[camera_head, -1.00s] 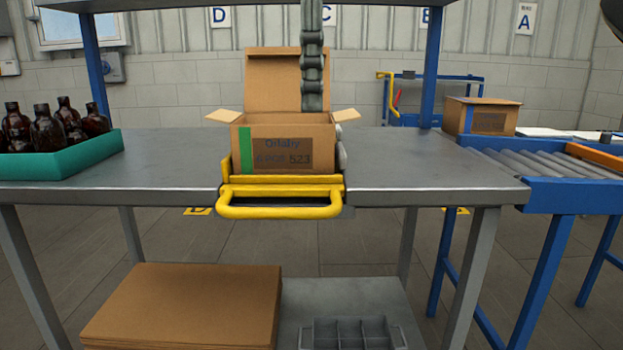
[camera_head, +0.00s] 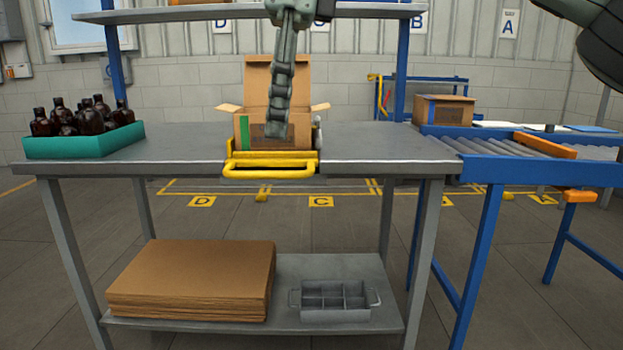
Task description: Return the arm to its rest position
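My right gripper (camera_head: 277,130) hangs down from the top middle of the head view, seen edge-on, so its opening does not show. It appears in front of an open cardboard box (camera_head: 243,132) and hides part of the lid and label; I cannot tell the depth gap between them. The box stands upright with flaps spread, in a yellow holder with a handle (camera_head: 268,173) at the table's front edge. Its inside is hidden. Several amber bottles (camera_head: 90,122) stand in a teal tray (camera_head: 85,146) at the table's left end. My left gripper is out of view.
The grey table (camera_head: 375,150) is clear on both sides of the box. A shelf (camera_head: 170,15) spans above it. Flat cardboard (camera_head: 190,275) and a grey divided crate (camera_head: 335,302) lie below. A roller conveyor (camera_head: 490,146) with a closed box (camera_head: 443,110) stands at right.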

